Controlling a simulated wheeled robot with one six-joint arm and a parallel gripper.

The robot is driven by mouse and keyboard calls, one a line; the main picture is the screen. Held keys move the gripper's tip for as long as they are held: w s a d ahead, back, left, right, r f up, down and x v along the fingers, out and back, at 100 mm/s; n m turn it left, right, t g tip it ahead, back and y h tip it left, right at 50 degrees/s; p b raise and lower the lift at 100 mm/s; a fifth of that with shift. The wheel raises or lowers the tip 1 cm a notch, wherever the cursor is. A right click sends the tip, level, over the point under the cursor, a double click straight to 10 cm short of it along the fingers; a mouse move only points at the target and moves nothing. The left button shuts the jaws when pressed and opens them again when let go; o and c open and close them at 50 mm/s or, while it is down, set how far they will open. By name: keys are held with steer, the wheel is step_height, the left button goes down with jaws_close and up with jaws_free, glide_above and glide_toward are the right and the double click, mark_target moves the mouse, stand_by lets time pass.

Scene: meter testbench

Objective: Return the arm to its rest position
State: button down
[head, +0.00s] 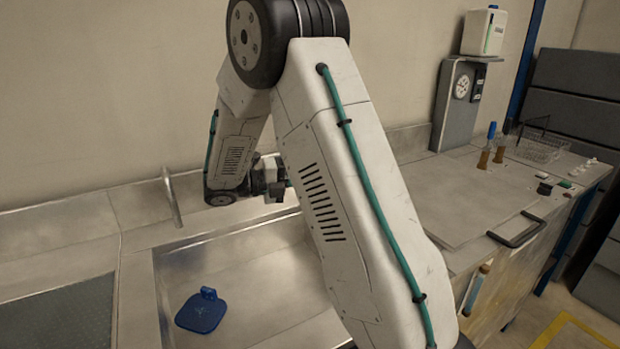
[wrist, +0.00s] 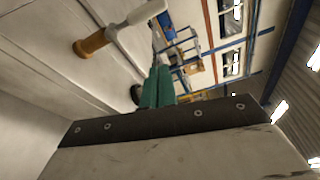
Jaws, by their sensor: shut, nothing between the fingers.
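My white arm with a teal cable rises across the middle of the head view and bends down at a black joint. Its far end, with my gripper (head: 284,184), is above the back of the steel sink, partly hidden behind the upper arm link. In the wrist view, two teal fingers of my gripper (wrist: 157,86) stand close together, shut with nothing between them. No object is held.
A blue flat piece (head: 202,312) lies in the sink (head: 255,262). A faucet (head: 172,197) stands behind it. On the right are a grey lidded bench (head: 470,205), brown bottles (head: 486,158), a wire basket (head: 541,148) and a grey dispenser stand (head: 461,105).

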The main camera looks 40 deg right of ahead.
stand_by(0.4)
steer(key=s+a+f+m+y, duration=0.3)
steer(key=s+a+m+y, duration=0.35)
steer(key=s+m, duration=0.55)
steer(key=s+a+r+m+t+y, duration=0.3)
steer(key=s+a+m+t+y, duration=0.1)
steer(key=s+a+m, duration=0.2)
steer(key=s+a+r+m+t+y, duration=0.4)
steer(key=s+a+m, duration=0.3)
steer(key=a+m, duration=0.2)
steer(key=shift+a+r+m+t+y, duration=0.3)
steer(key=shift+m+t+y, duration=0.25)
steer(key=shift+m+t, duration=0.05)
